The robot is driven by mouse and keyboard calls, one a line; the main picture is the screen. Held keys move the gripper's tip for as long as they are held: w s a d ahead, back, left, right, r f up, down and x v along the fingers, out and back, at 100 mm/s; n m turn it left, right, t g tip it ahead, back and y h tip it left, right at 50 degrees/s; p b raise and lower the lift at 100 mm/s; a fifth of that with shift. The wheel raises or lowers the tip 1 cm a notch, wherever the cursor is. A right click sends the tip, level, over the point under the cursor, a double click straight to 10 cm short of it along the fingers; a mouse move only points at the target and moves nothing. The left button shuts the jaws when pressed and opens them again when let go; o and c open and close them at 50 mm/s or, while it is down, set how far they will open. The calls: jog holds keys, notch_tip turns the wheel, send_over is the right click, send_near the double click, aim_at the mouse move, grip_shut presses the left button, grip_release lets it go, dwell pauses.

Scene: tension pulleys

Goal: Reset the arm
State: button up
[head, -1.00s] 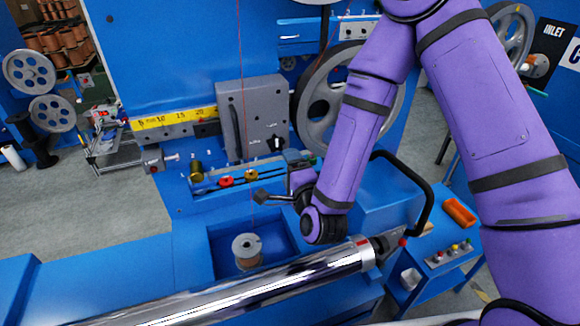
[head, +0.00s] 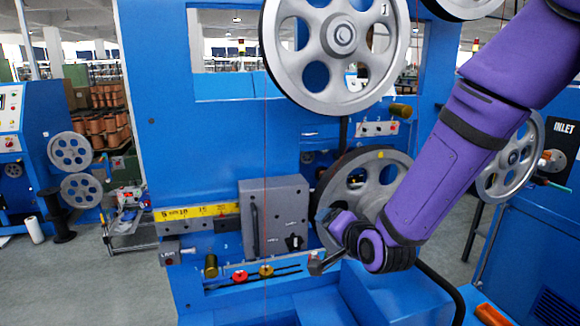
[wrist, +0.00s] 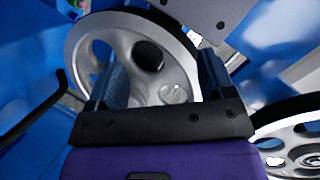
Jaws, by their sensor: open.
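My purple arm (head: 450,165) reaches in from the upper right. My gripper (head: 322,262) is near the grey control box and the lower grey pulley wheel (head: 335,190); its fingers are dark and small in the head view. In the wrist view, my gripper (wrist: 160,78) is open, its two blue-black fingers apart with nothing held between them. A grey pulley wheel (wrist: 88,48) shows behind the fingers. I cannot tell the exact gap between the gripper and the wheel.
A large upper pulley wheel (head: 283,52) hangs on the blue machine frame (head: 200,120). The grey box (head: 273,215), yellow scale (head: 195,212) and red and gold knobs (head: 240,276) lie left of the gripper. A red wire runs down vertically. Open floor (head: 90,275) is at the left.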

jog(key=s+d+r+n+g+h, duration=0.4)
jog(key=s+d+r+n+g, duration=0.15)
jog(key=s+d+r, duration=1.05)
jog(key=s+d+n+g+h, duration=0.1)
jog(key=s+d, duration=0.3)
jog(key=s, duration=0.7)
jog(key=shift+s+d+r+g, duration=0.15)
jog(key=shift+s+r+g, duration=0.05)
jog(key=shift+r+g, duration=0.3)
